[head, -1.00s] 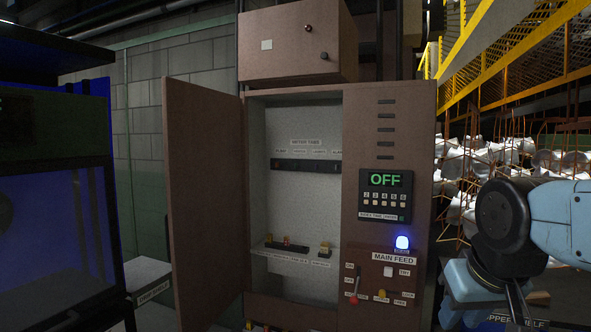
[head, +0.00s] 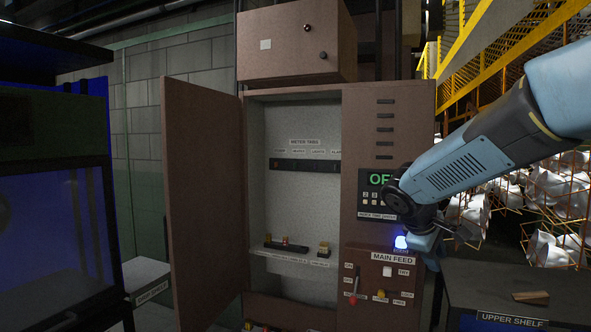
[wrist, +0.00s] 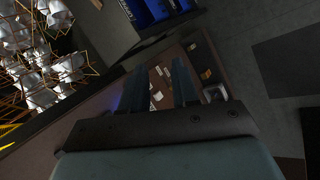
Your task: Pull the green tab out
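No green tab can be made out in the current views. The brown cabinet's MAIN FEED panel (head: 385,275) carries a red lever (head: 353,299), a white button (head: 387,271) and a yellow piece (head: 381,293). It also shows, rotated, in the wrist view (wrist: 185,60). My gripper (wrist: 158,78) is open, its two dark fingers apart with nothing seen between them. It points down towards the panel.
The cabinet door (head: 203,200) stands open on the left. Inside, a ledge (head: 290,256) holds several small coloured pieces. A dark upper shelf (head: 500,290) with a brown flat piece (head: 530,296) stands right. Wire cages of white objects (head: 550,205) are behind it.

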